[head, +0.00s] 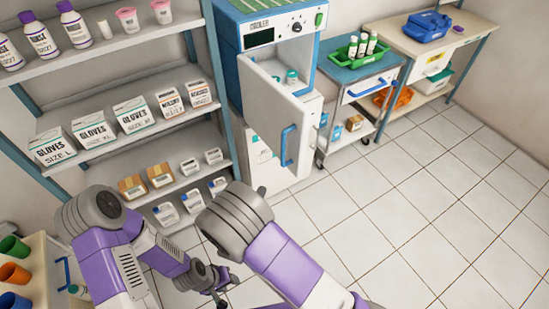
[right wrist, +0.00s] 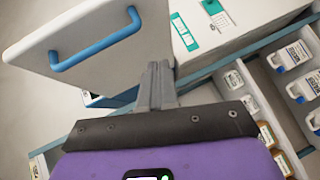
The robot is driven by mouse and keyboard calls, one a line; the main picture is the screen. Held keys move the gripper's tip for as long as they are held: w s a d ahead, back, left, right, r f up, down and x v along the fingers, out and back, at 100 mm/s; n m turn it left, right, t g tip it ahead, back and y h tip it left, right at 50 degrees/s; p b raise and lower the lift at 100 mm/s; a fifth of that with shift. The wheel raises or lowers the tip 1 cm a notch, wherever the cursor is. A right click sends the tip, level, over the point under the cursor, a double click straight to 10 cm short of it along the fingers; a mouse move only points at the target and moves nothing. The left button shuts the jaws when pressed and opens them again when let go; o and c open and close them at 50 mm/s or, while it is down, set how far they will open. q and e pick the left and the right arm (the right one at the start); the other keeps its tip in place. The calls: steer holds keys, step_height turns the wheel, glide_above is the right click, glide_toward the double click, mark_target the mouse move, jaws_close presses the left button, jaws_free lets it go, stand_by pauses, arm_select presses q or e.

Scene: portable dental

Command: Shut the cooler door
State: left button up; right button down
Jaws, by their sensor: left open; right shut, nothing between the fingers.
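The cooler (head: 236,22) is blue and white and stands at the back, beside the shelf. Its door (head: 262,100) stands open, swung out toward me, with the blue handle (head: 289,146) on its outer face. Part of the cooler's inside shows past the door, with small containers in it. In the right wrist view the door (right wrist: 145,50) fills the upper left, with its handle (right wrist: 97,45). My right gripper (right wrist: 157,66) is shut and empty close by the door panel; I cannot tell if it touches. My left gripper (head: 217,282) is open and low, away from the door.
A shelf rack (head: 110,90) with glove boxes and bottles stands left of the cooler. A blue-topped cart (head: 345,76) with a green tray stands to its right, and a bench (head: 430,42) beyond. The tiled floor at the right is clear.

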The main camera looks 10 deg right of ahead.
step_height(320, 180, up, 6)
steer(key=s+a+r+n+t+h, duration=0.1)
steer(key=a+t+h, duration=0.1)
steer(key=a, duration=0.1)
steer(key=w+d+b, duration=0.3)
steer(key=w+d, duration=0.5)
steer(key=d, duration=0.1)
steer(key=shift+w+h, duration=0.3)
steer(key=shift+w, duration=0.05)
steer(key=shift+d+f, duration=0.1)
steer(key=shift+d, duration=0.1)
